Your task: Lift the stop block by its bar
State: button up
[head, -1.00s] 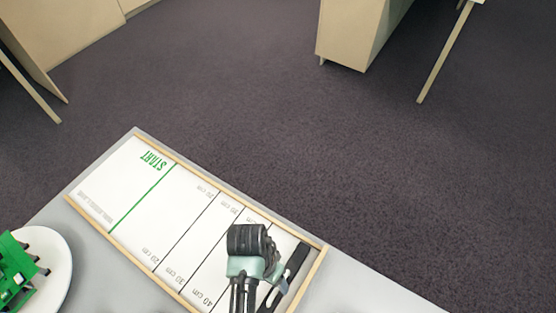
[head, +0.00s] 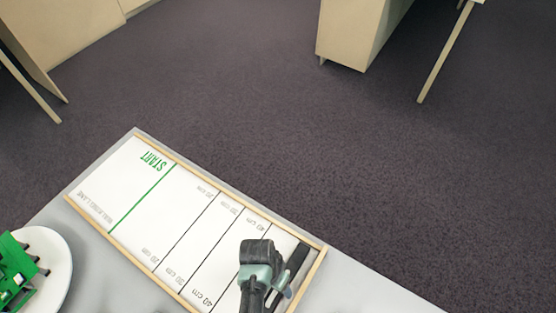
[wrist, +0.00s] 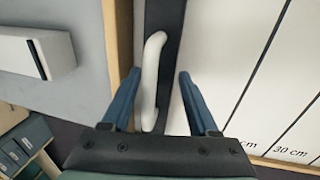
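The stop block is a dark bar-shaped piece (head: 298,257) lying across the right end of the white lane board (head: 130,190). In the wrist view the block (wrist: 168,18) runs up the picture, with a white raised bar (wrist: 151,75) on it. My gripper (wrist: 160,72) is open, its two blue fingers on either side of the white bar. The bar lies closer to the left finger, and I see no clear contact. In the head view my arm hides part of the block and its bar.
A wooden rim (head: 225,187) edges the lane board on a grey table (head: 350,285). A white plate (head: 62,262) with a green object (head: 14,268) is at the left. In the wrist view a white box (wrist: 38,52) stands beyond the rim.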

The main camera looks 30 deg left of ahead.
grip_shut()
